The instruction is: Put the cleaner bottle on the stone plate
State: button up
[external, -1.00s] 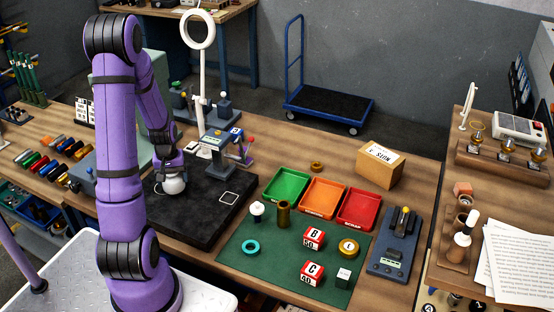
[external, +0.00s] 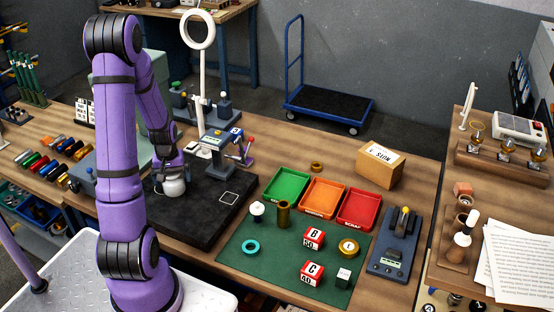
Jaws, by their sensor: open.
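The stone plate (external: 205,222) is a thick black slab at the left of the bench, with a small white square outline on its top. A small rounded white thing, which looks like the cleaner bottle (external: 173,188), is at the rear left part of the plate and seems to rest upright on it. My gripper (external: 171,177) points down right over it and is open. The fingers are small and partly hidden, so I cannot tell whether they touch the bottle.
Green, orange and red trays (external: 360,210) and a green mat (external: 235,262) with several small parts lie to the right. The plate's front right is clear.

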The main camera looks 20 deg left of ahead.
notch_tip(320, 180, up, 11)
jog(key=shift+r, duration=0.1)
jog(key=shift+d+r, duration=0.2)
jog(key=shift+r, duration=0.1)
jog(key=s+d+r+m+t, duration=0.5)
jog(key=s+d+r+m, duration=0.2)
jog(key=s+d+r, duration=0.9)
jog(key=shift+s+d+r, duration=0.3)
jog(key=shift+s+r, duration=0.35)
jog(key=shift+r, duration=0.2)
